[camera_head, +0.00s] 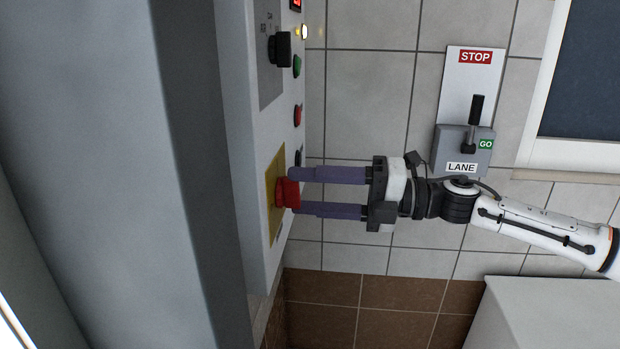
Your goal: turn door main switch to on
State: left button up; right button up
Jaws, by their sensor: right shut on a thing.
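The red switch knob (286,194) sits on a yellow plate (271,180) near the bottom of the control panel's face in the head view; I take it as the door main switch. My right gripper (296,190) reaches in from the right, level, with its two purple fingers shut on the red knob, one above and one below it. The fingertips partly cover the knob. The panel is seen nearly edge-on, so I cannot tell which position the knob points to. My left gripper is not in view.
The panel (235,60) also carries a black knob (280,49), a green button (297,66), a red button (297,115) and a lit lamp (304,32). A lane lever (475,112) with STOP and GO labels is on the tiled wall behind my arm. A white box (545,315) stands lower right.

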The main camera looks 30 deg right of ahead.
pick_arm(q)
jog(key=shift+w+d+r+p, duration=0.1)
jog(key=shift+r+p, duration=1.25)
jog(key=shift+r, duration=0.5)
pick_arm(e)
jog(key=shift+m, duration=1.8)
jog(key=o, duration=1.1)
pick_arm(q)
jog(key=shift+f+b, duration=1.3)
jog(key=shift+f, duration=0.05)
pick_arm(e)
jog(key=shift+v, duration=5.15)
